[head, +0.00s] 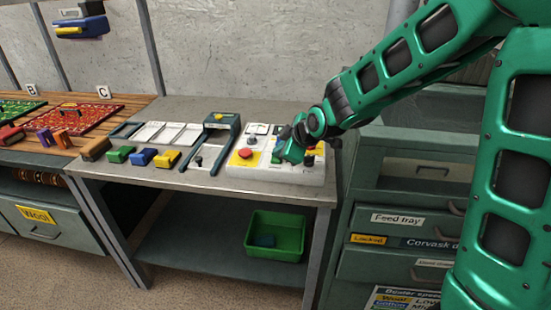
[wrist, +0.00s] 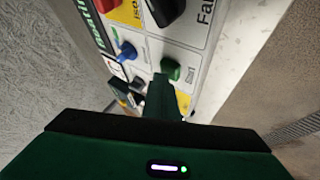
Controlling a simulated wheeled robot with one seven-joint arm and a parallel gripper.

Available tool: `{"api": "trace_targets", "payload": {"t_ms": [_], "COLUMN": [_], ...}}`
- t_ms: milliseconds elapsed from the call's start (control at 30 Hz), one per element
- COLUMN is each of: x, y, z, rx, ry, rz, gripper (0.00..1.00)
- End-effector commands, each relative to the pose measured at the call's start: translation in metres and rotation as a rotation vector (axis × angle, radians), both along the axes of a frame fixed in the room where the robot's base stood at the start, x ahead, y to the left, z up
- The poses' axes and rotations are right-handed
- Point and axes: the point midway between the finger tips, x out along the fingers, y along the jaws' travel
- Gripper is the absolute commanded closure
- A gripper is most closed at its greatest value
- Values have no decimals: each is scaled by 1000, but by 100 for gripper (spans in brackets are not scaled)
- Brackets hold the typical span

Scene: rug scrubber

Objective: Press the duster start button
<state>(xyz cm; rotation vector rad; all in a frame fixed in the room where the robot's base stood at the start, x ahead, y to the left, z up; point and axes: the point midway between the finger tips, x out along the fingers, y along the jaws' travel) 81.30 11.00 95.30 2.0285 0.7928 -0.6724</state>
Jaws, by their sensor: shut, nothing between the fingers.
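A white control panel (head: 233,171) sits at the right end of the grey bench, and it fills the middle of the wrist view (wrist: 145,45). In the wrist view a green button (wrist: 170,68) stands on the panel just beyond the dark green tip of my gripper (wrist: 165,88). The tip overlaps the button's near edge; I cannot tell whether they touch. A blue knob (wrist: 127,50) is left of the button. In the head view my gripper (head: 284,154) is shut and empty, low over the panel's middle, hiding part of it.
A red round button (head: 246,153) on yellow is at the panel's left. A tray with a slotted frame (head: 213,140) and coloured blocks (head: 142,157) lie further left. Drawers (head: 400,221) stand close on the right. A green bin (head: 275,235) is on the lower shelf.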

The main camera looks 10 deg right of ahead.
Motion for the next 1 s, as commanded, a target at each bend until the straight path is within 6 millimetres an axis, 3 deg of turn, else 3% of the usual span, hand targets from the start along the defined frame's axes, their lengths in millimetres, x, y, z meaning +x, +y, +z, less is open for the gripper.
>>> {"api": "trace_targets", "payload": {"t_ms": [300, 667, 1000], "x": [0, 0, 0], "y": [0, 0, 0], "z": [15, 17, 45], "rx": [0, 1, 1], "ry": [0, -1, -3], "rz": [0, 0, -1], "gripper": [100, 100, 100]}}
